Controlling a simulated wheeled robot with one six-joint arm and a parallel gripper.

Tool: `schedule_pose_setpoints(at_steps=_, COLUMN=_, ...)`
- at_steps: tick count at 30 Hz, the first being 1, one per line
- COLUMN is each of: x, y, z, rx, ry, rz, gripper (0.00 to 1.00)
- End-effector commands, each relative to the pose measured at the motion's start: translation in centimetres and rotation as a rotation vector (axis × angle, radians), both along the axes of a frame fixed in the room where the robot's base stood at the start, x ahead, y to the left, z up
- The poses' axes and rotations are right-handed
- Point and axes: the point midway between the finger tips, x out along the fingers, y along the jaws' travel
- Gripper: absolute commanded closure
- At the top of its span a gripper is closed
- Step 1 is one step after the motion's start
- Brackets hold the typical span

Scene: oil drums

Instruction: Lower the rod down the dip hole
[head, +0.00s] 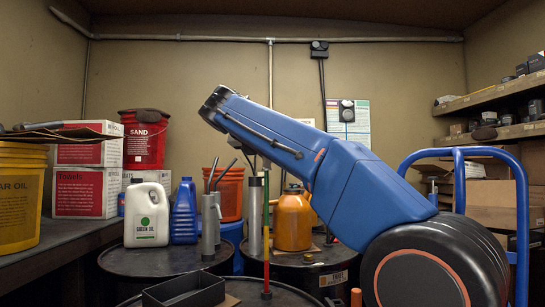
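A thin upright rod (266,240) with green, yellow and red bands stands in the centre of the head view. Its lower end meets a small dark fitting (266,295) on the top of the nearest drum (235,303). I cannot tell whether the rod's tip is inside the hole or only above or against it. The rod's upper part runs up behind my blue arm. My gripper is not visible; the arm link may hide it, so its hold on the rod cannot be seen.
A black open tray (184,291) lies on the nearest drum, left of the rod. Behind are a silver cylinder (254,222), an orange can (292,222), a grey pump (208,228), and white (146,215) and blue (184,213) jugs. A blue hand-truck frame (521,230) stands right.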

Motion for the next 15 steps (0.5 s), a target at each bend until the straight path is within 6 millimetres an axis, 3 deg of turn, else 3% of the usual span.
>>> schedule_pose_setpoints(at_steps=15, x=-0.03, y=-0.02, z=-0.59, rx=0.000, ry=-0.001, rz=0.001, gripper=1.00)
